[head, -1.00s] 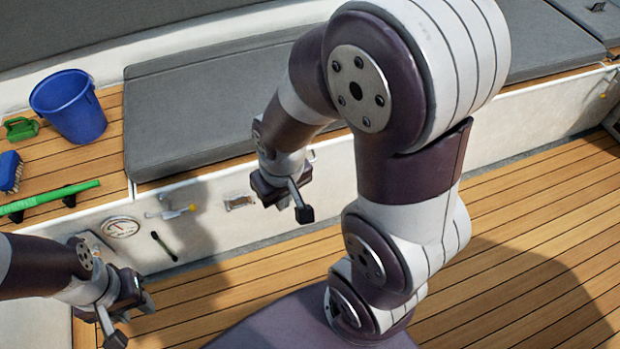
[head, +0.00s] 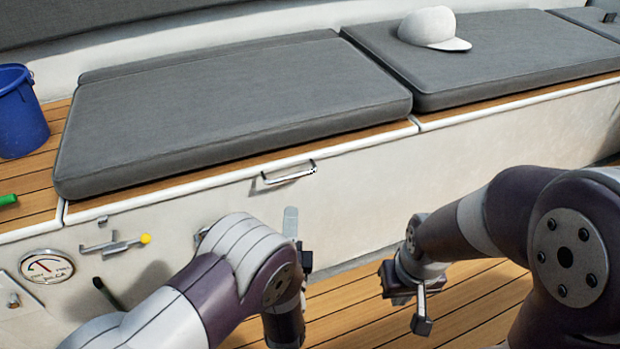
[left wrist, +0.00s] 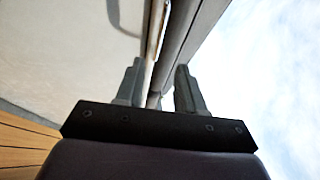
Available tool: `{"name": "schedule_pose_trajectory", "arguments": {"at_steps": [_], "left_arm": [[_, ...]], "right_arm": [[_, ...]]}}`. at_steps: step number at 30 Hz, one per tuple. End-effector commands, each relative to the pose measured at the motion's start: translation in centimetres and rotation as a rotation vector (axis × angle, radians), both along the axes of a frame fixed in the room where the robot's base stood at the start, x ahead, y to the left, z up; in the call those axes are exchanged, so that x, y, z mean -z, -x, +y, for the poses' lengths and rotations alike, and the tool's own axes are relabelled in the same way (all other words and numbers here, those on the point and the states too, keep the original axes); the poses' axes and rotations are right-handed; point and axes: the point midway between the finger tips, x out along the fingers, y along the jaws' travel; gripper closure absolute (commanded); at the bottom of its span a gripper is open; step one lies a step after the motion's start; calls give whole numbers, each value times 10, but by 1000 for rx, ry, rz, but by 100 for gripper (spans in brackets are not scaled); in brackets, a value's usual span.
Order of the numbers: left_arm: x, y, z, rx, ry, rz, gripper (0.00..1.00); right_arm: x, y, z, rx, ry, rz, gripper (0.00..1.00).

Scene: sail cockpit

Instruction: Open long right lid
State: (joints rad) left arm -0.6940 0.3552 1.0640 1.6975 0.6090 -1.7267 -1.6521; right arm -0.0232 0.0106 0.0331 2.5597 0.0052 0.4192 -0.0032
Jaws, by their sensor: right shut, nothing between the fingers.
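A long grey-cushioned lid (head: 230,105) lies closed on the bench, with a metal handle (head: 288,174) on the bench front just below its right part. A second cushioned section (head: 490,58) lies flat to its right. I cannot tell for certain which one the task names. My left gripper (head: 296,235) is below the handle, partly hidden by my arm. In the left wrist view its two fingers (left wrist: 160,88) stand apart, with the lid's edge beyond them; I see nothing held. My right gripper (head: 422,308) is shut and empty, above the deck and away from the bench.
A white cap (head: 434,28) lies on the right cushion. A blue bucket (head: 20,112) stands at the far left. A gauge (head: 46,266) and a yellow-knobbed latch (head: 118,243) are on the bench front. The wooden deck (head: 480,285) around the right gripper is clear.

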Motion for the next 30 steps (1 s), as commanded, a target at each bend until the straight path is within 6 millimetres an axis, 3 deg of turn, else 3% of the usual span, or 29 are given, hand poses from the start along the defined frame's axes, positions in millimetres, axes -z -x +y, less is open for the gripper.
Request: {"name": "schedule_pose_trajectory", "arguments": {"at_steps": [15, 19, 27, 30], "left_arm": [[-14, -109, -9, 0, -2, 1, 62], [-19, -120, -10, 0, -3, 3, 62], [-20, -122, -10, 1, -4, 5, 62], [-20, -122, -10, 1, -4, 5, 94]], "right_arm": [[55, 0, 0, 0, 0, 1, 100], [58, 0, 0, 0, 0, 1, 100], [57, 0, 0, 0, 0, 1, 100], [57, 0, 0, 0, 0, 1, 100]]}}
